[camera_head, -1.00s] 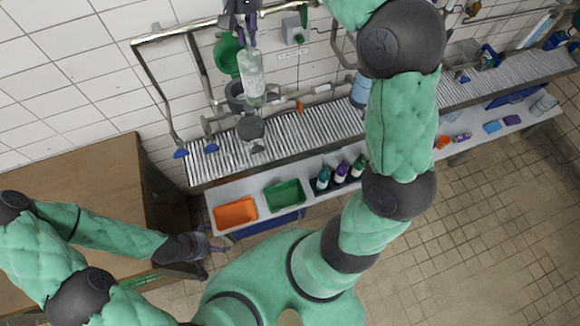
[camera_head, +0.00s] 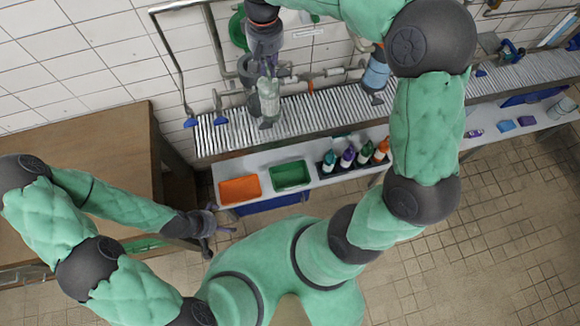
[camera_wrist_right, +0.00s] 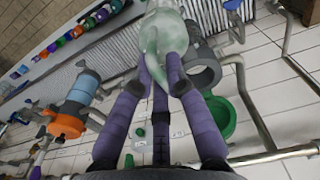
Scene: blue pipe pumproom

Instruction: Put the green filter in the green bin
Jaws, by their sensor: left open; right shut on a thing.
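The green filter is a clear, pale green-tinted cylinder (camera_head: 268,100), held upright over the slatted conveyor in the head view. The green bin (camera_head: 290,175) is a shallow tray on the white shelf, in front of the conveyor and below right of the filter in the picture. My left gripper (camera_head: 215,222) is open and empty, left of the shelf's end.
An orange bin (camera_head: 239,189) sits left of the green one. Several bottles (camera_head: 347,157) stand right of it. A grey housing (camera_head: 250,70) and pipes line the wall behind the filter. A green round lid (camera_wrist_right: 222,118) shows near the housing. A brown cabinet (camera_head: 80,150) stands at left.

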